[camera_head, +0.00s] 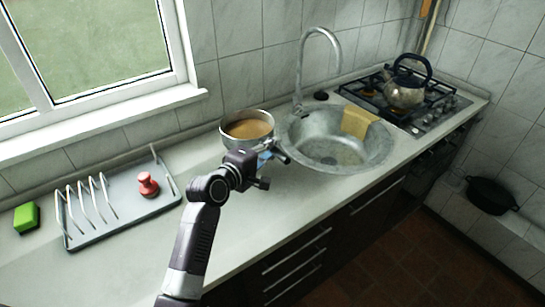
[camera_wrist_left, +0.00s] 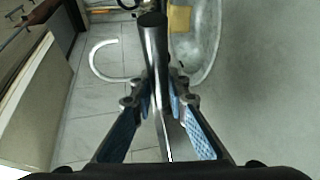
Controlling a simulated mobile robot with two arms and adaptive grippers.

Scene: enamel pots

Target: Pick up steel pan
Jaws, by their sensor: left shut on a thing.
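The steel pan (camera_head: 248,127), round with a shiny rim and a tan inside, is at the left of the sink. My left gripper (camera_head: 270,162) is at the pan's near right side, where the handle is mostly hidden in the head view. In the left wrist view, the grey metal handle (camera_wrist_left: 154,55) runs between the two blue-padded fingers, which are shut on it. The pan's bowl is not seen there. I cannot tell whether the pan touches the counter. My right gripper is in neither view.
The round metal sink (camera_head: 335,165) with a curved tap (camera_head: 318,35) and a yellow cloth (camera_head: 357,121) is close on the right. A kettle (camera_head: 404,92) stands on the gas stove.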

